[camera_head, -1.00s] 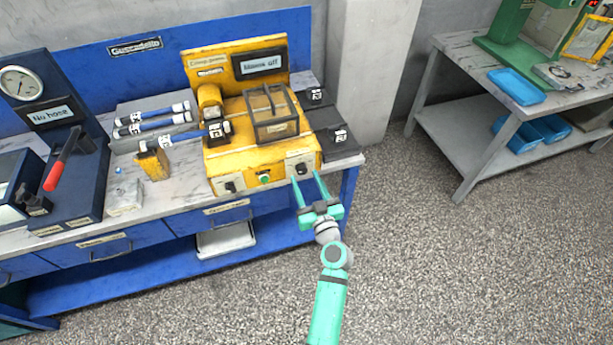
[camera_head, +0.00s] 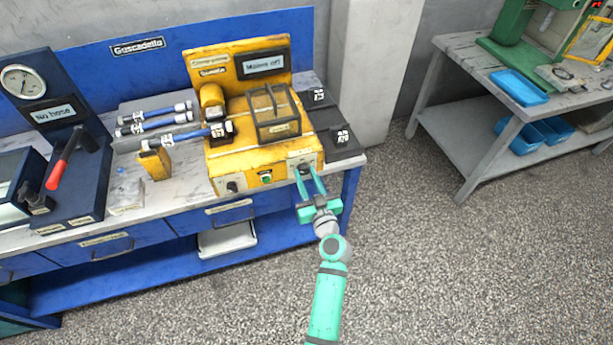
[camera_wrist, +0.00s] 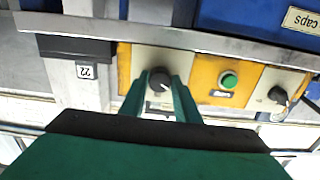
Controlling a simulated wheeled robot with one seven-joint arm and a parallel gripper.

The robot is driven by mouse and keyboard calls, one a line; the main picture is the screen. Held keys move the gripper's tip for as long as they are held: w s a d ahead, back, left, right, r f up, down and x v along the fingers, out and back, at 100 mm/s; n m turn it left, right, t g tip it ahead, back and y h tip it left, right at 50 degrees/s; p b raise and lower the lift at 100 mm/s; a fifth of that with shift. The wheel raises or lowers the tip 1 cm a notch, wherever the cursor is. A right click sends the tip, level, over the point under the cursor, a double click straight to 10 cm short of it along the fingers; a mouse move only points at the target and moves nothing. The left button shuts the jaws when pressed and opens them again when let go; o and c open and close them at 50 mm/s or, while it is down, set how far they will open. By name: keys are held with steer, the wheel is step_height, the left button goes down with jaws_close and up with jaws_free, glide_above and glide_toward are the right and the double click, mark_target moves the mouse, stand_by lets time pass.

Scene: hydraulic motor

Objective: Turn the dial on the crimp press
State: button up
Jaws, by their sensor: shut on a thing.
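The yellow crimp press (camera_head: 235,160) stands on the blue workbench, with a sign board at its back that reads like "Mains off". My gripper (camera_head: 306,170) reaches its front right corner. In the wrist view, my gripper's two green fingers (camera_wrist: 160,80) are closed around a dark round dial (camera_wrist: 159,83) with a light mark, on a pale plate. In the head view the fingers largely hide this dial. A green button (camera_wrist: 229,81) and a second dark dial (camera_wrist: 278,95) sit on the same front face; the second dial also shows in the head view (camera_head: 231,187).
Blue-and-white hoses (camera_head: 160,125) and a yellow block (camera_head: 154,164) lie left of the press. A red-handled tool (camera_head: 62,165) and gauge (camera_head: 24,81) stand farther left. A grey table (camera_head: 455,50) stands right, with open floor between.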

steer(key=shift+d+m, duration=0.2)
steer(key=shift+m, duration=0.2)
steer(key=m, duration=0.4)
steer(key=shift+a+m, duration=0.15)
steer(key=shift+m, duration=0.25)
steer(key=m, duration=1.2)
steer(key=shift+r+m, duration=0.1)
steer(key=shift+m, duration=0.3)
steer(key=m, duration=0.5)
steer(key=shift+m, duration=0.4)
steer(key=o, duration=1)
steer(key=shift+s+a, duration=0.1)
steer(key=shift+o, duration=0.2)
